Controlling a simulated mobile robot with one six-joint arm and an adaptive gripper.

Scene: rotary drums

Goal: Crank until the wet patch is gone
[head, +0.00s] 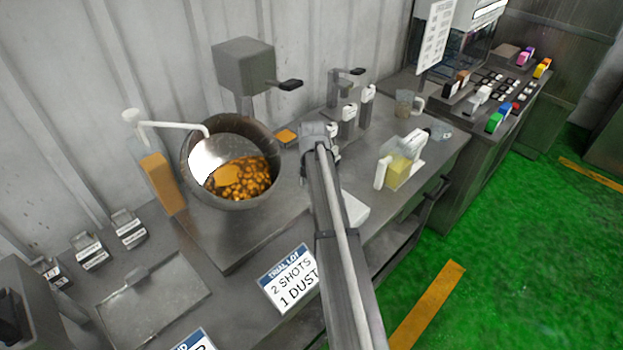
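A round metal drum (262,132) stands tilted on the bench at the left, holding many small orange-brown pieces (250,187). A smoother orange patch (229,175) lies on the pieces; it looks like the wet patch. A bright white area shows on the drum's left inside. A grey box (246,65) behind the drum carries a crank arm with a black handle (290,84). My arm reaches up from the bottom, and my gripper (317,135) is at its far end, right of the drum and below the handle, apart from it. Its fingers are too hidden to read.
A bottle with a white spout (150,165) leans beside the drum. Dispensers (348,120), a yellow-filled jug (399,171) and a clear jug (408,103) stand to the right. A sign (290,280) reads "2 shots 1 dust". Green floor lies open at right.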

